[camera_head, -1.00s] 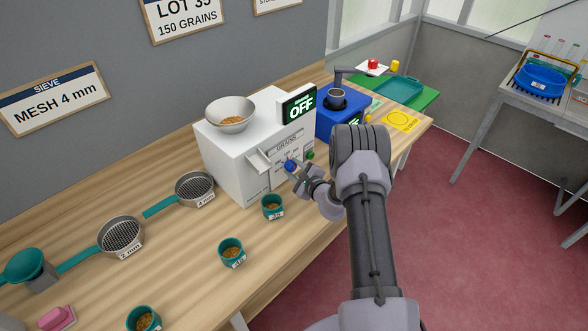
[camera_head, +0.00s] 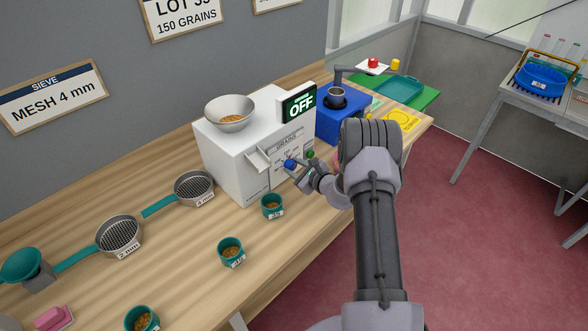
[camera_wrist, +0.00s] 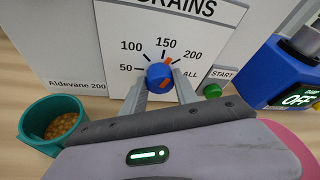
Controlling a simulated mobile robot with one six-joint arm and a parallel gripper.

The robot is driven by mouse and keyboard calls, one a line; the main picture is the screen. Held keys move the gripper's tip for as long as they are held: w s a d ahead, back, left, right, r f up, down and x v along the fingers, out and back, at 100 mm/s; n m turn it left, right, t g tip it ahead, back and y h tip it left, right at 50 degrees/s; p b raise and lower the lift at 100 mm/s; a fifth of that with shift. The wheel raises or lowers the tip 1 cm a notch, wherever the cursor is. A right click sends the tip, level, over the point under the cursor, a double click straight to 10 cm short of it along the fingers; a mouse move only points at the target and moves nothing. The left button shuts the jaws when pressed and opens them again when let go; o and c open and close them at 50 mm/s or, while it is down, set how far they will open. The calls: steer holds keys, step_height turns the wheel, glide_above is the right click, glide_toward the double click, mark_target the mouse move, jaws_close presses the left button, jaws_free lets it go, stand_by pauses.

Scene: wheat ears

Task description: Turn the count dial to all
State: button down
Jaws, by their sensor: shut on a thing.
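The count dial is a blue knob (camera_wrist: 158,75) on the white GRAINS panel (camera_wrist: 118,30), with 50, 100, 150, 200 and ALL printed around it. In the head view the blue knob (camera_head: 290,164) is on the front of the white counter (camera_head: 232,160). My gripper (camera_wrist: 160,84) is shut on the knob, one finger on each side. An orange mark shows at the knob's upper edge, towards 150, and another orange patch at its lower right. I cannot tell for sure which is the pointer. The fingers partly hide the lower panel.
A green START button (camera_wrist: 212,90) is close to the right of the dial. A teal cup of grains (camera_wrist: 55,125) stands at the lower left. The counter's display (camera_head: 299,103) reads OFF. A blue machine (camera_wrist: 280,75) stands to the right.

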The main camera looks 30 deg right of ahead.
steer(key=shift+d+m+g+y+b, duration=0.15)
steer(key=shift+m+g+y+b, duration=0.3)
steer(key=shift+m+y, duration=0.6)
steer(key=m, duration=0.1)
steer(key=m+y+b, duration=0.1)
steer(key=shift+w+d+f+m+b, duration=0.1)
steer(key=shift+f+m+b, duration=0.05)
steer(key=shift+m+b, duration=0.2)
steer(key=m+y+b, duration=0.2)
steer(key=shift+d+m+g, duration=0.1)
steer(key=shift+m+g, duration=0.25)
steer(key=shift+m, duration=0.05)
steer(key=shift+m+y+b, duration=0.55)
steer(key=shift+m+b, duration=0.25)
steer(key=shift+b, duration=0.05)
steer(key=c, duration=0.9)
jaws_free()
steer(key=shift+c, duration=0.2)
